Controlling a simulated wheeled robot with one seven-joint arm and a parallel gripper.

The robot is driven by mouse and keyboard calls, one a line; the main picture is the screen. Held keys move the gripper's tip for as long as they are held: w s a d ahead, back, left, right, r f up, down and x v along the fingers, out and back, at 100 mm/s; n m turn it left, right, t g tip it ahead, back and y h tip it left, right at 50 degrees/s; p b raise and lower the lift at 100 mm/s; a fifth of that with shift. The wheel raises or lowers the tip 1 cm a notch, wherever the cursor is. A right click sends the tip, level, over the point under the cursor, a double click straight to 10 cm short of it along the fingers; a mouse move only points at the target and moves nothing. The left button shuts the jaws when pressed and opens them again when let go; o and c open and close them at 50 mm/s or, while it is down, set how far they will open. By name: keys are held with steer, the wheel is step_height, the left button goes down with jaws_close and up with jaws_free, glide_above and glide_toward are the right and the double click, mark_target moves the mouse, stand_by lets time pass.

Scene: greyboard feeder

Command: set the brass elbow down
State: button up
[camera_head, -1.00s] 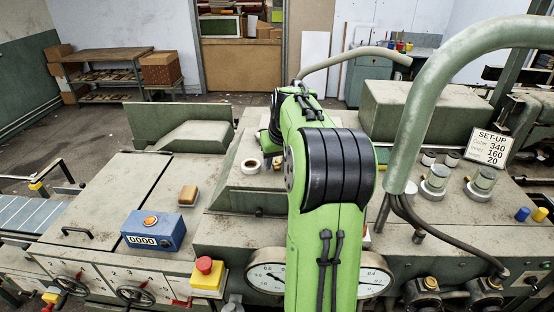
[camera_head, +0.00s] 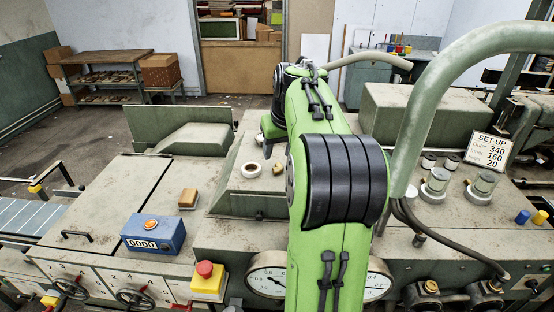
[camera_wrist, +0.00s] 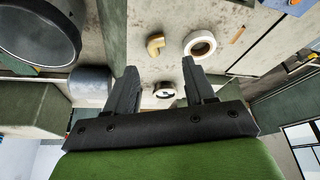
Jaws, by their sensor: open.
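The brass elbow (camera_wrist: 155,44), a small bent yellow-brown pipe piece, lies on the worn grey-green machine top in the wrist view. My gripper (camera_wrist: 159,66) is open, with two dark fingers apart and nothing between them touching either one. The elbow appears just beyond the fingertips, apart from both. In the head view a small brass-coloured piece (camera_head: 277,168), which looks like the elbow, shows on the machine just left of my green arm.
A white ring-shaped roll (camera_wrist: 200,44) lies beside the elbow; it also shows in the head view (camera_head: 251,170). A dark-and-white round part (camera_wrist: 165,91) shows between the fingers. A blue counter box (camera_head: 154,231), a tan block (camera_head: 188,198) and a red button (camera_head: 205,269) stand left.

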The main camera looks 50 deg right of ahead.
steer(key=d+v, duration=0.1)
steer(key=v, duration=0.4)
steer(key=s+a+f+n, duration=0.1)
steer(key=s+a+n, duration=0.1)
steer(key=a, duration=0.9)
steer(key=s+a+n, duration=0.1)
steer(key=s+a, duration=0.1)
steer(key=a, duration=0.9)
steer(key=s+a+f+n+t+y, duration=0.2)
steer(key=s+a+f+n, duration=0.1)
steer(key=s+a+f, duration=0.7)
step_height(320, 180, down, 6)
steer(key=s+d+b, duration=0.1)
steer(key=b, duration=0.6)
steer(key=shift+s+d, duration=0.15)
steer(key=shift+s, duration=0.2)
steer(key=shift+f, duration=0.1)
